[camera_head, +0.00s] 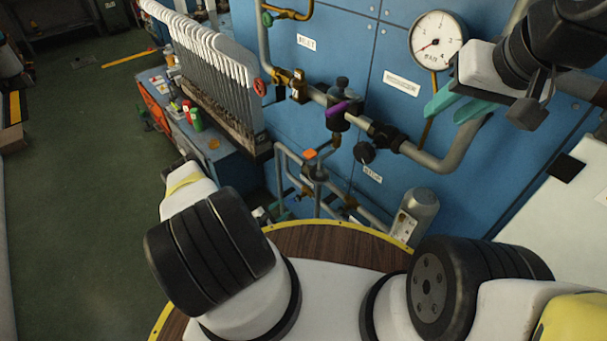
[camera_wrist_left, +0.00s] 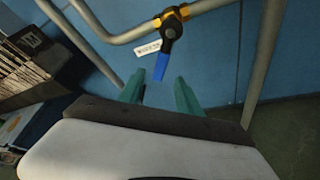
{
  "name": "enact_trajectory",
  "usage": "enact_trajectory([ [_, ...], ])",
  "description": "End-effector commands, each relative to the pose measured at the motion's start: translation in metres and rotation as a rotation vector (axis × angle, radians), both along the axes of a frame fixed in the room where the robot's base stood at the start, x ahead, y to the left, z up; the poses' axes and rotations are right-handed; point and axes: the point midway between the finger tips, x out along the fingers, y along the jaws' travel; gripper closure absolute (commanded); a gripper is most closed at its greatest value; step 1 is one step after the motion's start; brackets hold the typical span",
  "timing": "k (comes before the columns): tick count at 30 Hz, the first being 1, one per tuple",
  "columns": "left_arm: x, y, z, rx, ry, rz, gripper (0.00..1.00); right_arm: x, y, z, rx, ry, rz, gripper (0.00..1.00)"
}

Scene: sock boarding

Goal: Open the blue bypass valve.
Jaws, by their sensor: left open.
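The blue bypass valve has a blue lever (camera_wrist_left: 161,66) that hangs down from a dark hub on a yellow valve body (camera_wrist_left: 172,18) in the left wrist view. The lever lies roughly crosswise to its pipe. My left gripper (camera_wrist_left: 159,90) is open, its two teal fingers on either side of the line of the lever. The lever tip appears just beyond the fingertips; I cannot tell if they touch. In the head view my left gripper is mostly hidden behind my arm, and I cannot make out the blue lever. My right gripper (camera_head: 455,108) is open and empty before the panel.
Pipes run across the blue panel (camera_head: 345,45), with a gauge (camera_head: 437,41), a purple handle (camera_head: 344,108), an orange handle (camera_head: 311,154) and a red handwheel (camera_head: 259,87). A rack of boarding forms (camera_head: 215,75) stands left. The green floor (camera_head: 75,200) at left is largely clear.

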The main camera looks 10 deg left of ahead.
Motion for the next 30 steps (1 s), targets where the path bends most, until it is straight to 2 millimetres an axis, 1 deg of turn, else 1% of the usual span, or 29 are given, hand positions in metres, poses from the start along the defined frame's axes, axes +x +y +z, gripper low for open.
enact_trajectory([
  [9,0.042,-0.021,-0.015,0.002,-0.002,-0.003,0.59,0.000,0.000,0.000,0.000,0.000,0.000,0.64],
  [12,0.053,-0.026,-0.020,0.003,-0.001,-0.003,0.59,0.000,0.000,0.000,0.000,0.000,0.000,0.64],
  [15,0.060,-0.028,-0.022,0.002,-0.001,-0.002,0.59,0.000,0.000,0.000,0.000,0.000,0.000,0.64],
  [18,0.063,-0.030,-0.023,0.002,0.001,-0.001,0.59,0.000,0.000,0.000,0.000,0.000,0.000,0.64],
  [25,0.064,-0.030,-0.023,0.002,0.001,-0.001,0.59,0.000,0.000,0.000,0.000,0.000,0.000,0.64],
  [26,0.064,-0.030,-0.023,0.002,0.001,-0.001,0.63,0.000,0.000,0.000,0.000,0.000,0.000,0.64],
  [30,0.064,-0.029,-0.023,0.003,0.000,-0.001,0.91,0.000,0.000,0.000,0.000,0.000,0.000,0.64],
])
